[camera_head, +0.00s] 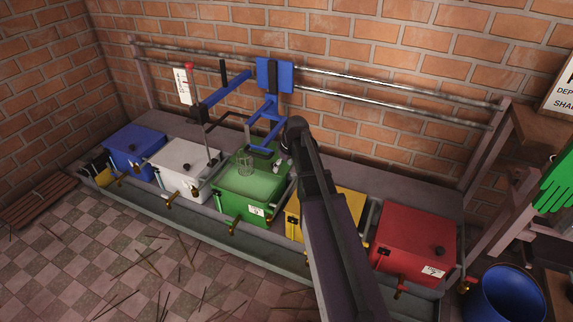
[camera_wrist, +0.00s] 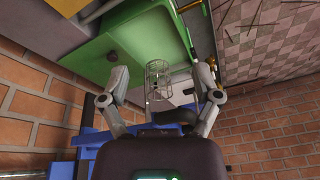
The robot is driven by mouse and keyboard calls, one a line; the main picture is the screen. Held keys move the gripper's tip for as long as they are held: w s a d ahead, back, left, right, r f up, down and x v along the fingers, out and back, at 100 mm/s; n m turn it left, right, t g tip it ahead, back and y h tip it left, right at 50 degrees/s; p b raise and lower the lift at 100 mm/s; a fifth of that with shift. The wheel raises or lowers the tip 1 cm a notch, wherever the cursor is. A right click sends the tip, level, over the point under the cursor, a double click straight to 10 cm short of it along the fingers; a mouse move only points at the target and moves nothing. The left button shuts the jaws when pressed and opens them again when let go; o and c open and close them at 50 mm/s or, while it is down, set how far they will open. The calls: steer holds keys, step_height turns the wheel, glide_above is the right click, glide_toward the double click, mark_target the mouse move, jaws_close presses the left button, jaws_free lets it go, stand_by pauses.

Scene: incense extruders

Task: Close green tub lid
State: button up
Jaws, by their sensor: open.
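The green tub (camera_head: 240,207) stands in the middle of the row of tubs, with a broad green top (camera_head: 255,184). It also shows in the wrist view (camera_wrist: 135,35), with a dark knob (camera_wrist: 111,56) on its green face near the left finger. I cannot tell how far the lid is open. My gripper (camera_wrist: 163,72) is open, its two fingers apart. A wire mesh cylinder (camera_wrist: 158,80) shows between the fingers, apart from them in the picture. In the head view this cylinder (camera_head: 245,164) is at the green tub's back left, and my arm partly hides my gripper.
A blue jointed frame (camera_head: 268,75) rises behind the green tub. Blue (camera_head: 128,152), white (camera_head: 188,161), yellow (camera_head: 342,208) and red (camera_head: 417,236) tubs stand in the same trough. Metal rails (camera_head: 390,98) run along the brick wall. A blue bucket (camera_head: 507,293) stands at right.

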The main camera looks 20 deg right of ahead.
steer(key=shift+s+a+r+p, duration=0.35)
steer(key=shift+s+r+p, duration=0.1)
steer(key=shift+r, duration=0.15)
steer(key=shift+s+a+r+p, duration=0.3)
steer(key=shift+s+r+p, duration=0.15)
steer(key=shift+r, duration=0.1)
steer(key=s+a+m+g+h, duration=0.15)
steer(key=s+a, duration=0.35)
steer(key=s, duration=0.5)
steer(key=s+a+m+g, duration=0.1)
steer(key=s+a+m, duration=0.2)
steer(key=s+a, duration=0.5)
step_height(320, 180, up, 35)
steer(key=s+d+p, duration=0.1)
steer(key=d+p, duration=0.1)
steer(key=p, duration=3.3)
steer(key=shift+s+f, duration=0.2)
steer(key=shift+s, duration=0.1)
steer(key=shift+d, duration=0.1)
steer(key=c, duration=0.3)
steer(key=shift+s, duration=0.1)
steer(key=shift+c, duration=0.2)
